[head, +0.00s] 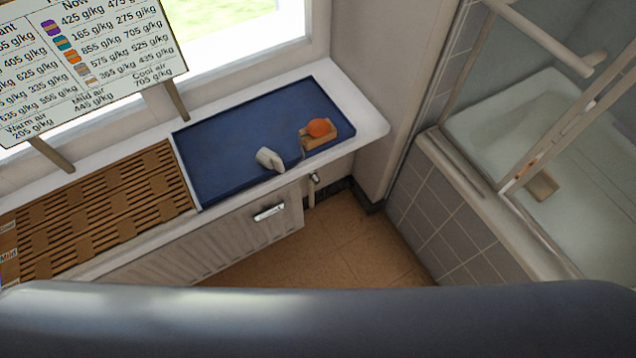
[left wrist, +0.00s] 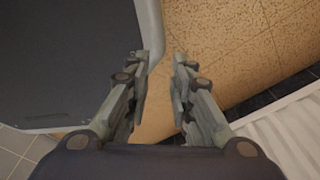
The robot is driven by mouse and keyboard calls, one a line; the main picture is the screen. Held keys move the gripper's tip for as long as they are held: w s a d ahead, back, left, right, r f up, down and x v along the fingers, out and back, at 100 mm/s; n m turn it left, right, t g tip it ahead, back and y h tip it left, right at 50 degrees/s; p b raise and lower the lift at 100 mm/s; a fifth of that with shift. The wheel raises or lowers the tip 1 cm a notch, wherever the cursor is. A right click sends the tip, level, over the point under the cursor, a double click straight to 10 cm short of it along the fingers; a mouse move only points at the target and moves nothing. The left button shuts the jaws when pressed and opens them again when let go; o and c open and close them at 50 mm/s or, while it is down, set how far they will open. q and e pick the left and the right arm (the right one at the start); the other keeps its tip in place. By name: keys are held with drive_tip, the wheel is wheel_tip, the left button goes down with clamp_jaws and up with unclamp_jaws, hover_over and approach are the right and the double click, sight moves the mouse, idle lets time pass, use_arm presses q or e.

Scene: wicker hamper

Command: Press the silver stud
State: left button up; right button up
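I cannot make out a silver stud for certain in either view. In the head view a small silvery plate (head: 268,212) sits on the white panel front under the window ledge; I cannot tell whether it bears a stud. A brown woven wicker surface (head: 95,207) lies on the ledge at the left. Neither gripper shows in the head view. In the left wrist view my left gripper (left wrist: 160,60) is open, with a gap between its fingers and nothing in it. It points down over the tan floor (left wrist: 235,45). My right gripper is out of view.
A blue tray (head: 225,150) on the ledge holds a white object (head: 268,159) and an orange ball (head: 319,127) on a wooden block. A signboard (head: 85,60) stands at the left, before the window. A tiled bath (head: 440,205) is at the right. Tan floor lies open between.

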use_arm(q)
clamp_jaws()
drive_tip(key=shift+s, duration=0.2)
drive_tip(key=shift+s, duration=0.2)
drive_tip(key=shift+a, duration=0.1)
idle(0.4)
